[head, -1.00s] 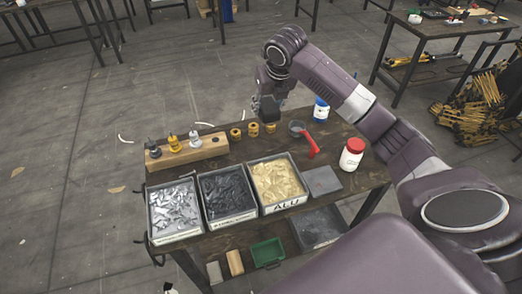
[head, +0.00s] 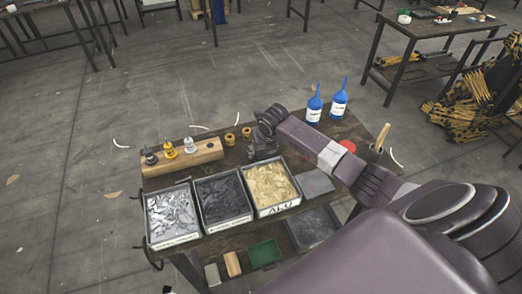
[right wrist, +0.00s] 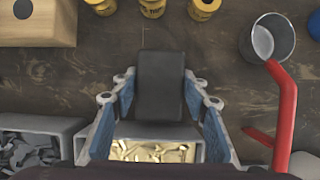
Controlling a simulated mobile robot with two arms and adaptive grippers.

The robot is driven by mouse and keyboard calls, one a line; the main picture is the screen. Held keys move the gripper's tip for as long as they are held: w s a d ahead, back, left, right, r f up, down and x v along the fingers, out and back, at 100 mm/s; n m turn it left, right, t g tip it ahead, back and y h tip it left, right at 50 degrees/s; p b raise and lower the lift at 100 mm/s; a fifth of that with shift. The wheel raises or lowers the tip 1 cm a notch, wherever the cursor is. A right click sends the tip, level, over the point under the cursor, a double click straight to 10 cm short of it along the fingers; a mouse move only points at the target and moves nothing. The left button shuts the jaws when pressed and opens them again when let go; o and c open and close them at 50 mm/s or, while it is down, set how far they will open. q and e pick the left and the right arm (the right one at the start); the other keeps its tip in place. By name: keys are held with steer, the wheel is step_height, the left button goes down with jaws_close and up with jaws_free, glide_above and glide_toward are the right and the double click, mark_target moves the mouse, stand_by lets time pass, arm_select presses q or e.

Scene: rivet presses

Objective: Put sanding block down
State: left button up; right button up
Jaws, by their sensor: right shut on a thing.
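A dark grey sanding block (right wrist: 160,80) shows in the right wrist view between the blue-padded fingers of my right gripper (right wrist: 160,92), which is shut on it. The block is over the dark wooden bench top, between the brass rings and the bin of gold-coloured pieces. I cannot tell whether it touches the bench. In the head view my right gripper (head: 262,154) is low behind that bin, and the block is not clearly visible there. My left gripper is not in view.
Bins of steel (head: 172,240), black (head: 224,222) and gold-coloured pieces (head: 276,210) line the front. A wooden holder (head: 205,152) stands at left, brass rings (right wrist: 152,8) behind the block. A metal cup (right wrist: 266,40) and red handle (right wrist: 284,120) are at right. Blue bottles (head: 315,110) stand behind.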

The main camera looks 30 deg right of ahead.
steer(key=shift+f, duration=0.15)
steer(key=o, duration=1)
steer(key=shift+r, duration=0.2)
steer(key=b+v, duration=0.1)
steer(key=v, duration=1)
steer(key=shift+s+a+r, duration=0.1)
steer(key=shift+s+r, duration=0.15)
steer(key=shift+r, duration=0.05)
steer(key=shift+f, duration=0.1)
